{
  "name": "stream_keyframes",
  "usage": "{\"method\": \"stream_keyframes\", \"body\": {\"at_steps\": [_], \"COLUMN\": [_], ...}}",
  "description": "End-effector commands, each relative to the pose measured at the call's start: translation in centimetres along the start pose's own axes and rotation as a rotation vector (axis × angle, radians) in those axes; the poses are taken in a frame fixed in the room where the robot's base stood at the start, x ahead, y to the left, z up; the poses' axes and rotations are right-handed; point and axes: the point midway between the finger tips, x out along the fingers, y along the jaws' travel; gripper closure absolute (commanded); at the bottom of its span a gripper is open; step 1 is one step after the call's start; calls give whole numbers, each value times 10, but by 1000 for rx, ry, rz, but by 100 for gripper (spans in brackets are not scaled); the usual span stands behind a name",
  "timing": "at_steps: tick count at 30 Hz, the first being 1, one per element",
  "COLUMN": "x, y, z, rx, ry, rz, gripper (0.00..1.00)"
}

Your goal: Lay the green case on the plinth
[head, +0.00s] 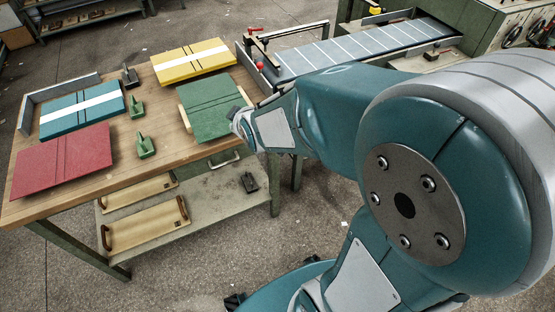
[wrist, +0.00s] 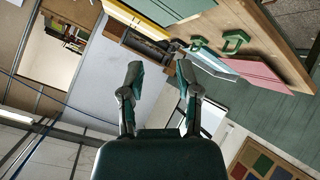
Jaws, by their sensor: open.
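The green case (head: 211,104) lies flat near the right end of the workbench in the head view. Pale wood of the plinth (head: 185,119) shows past its left and right edges, so the case lies over it. A green panel at the top of the wrist view (wrist: 160,11) looks like the same case. My gripper (wrist: 159,76) is open, with nothing between its two fingers in the wrist view. In the head view my wrist is beside the case's right edge and the fingers are mostly hidden. I cannot tell whether they touch the case.
A red case (head: 63,160), a blue case with a white band (head: 82,109) and a yellow case (head: 193,61) lie on the workbench (head: 165,153). Green handled tools (head: 146,146) stand between them. A conveyor (head: 355,48) is behind. Wooden trays (head: 147,223) sit on the lower shelf.

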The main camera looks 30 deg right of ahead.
Motion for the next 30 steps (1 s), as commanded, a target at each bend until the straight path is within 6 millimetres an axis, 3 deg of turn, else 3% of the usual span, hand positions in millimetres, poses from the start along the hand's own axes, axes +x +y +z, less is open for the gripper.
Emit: {"method": "stream_keyframes", "body": {"at_steps": [1,7,12,16,21,30], "x": [-19,-88,-152,-191,-213,-214], "y": [2,-4,-16,-27,-35,-36], "z": [-3,5,21,35,46,46], "rx": [49,266,447,556,620,624], "ry": [-19,-153,-278,-363,-421,-427], "rz": [-13,-82,-120,-134,-141,-141], "gripper": [57,57,57,57,57,57]}}
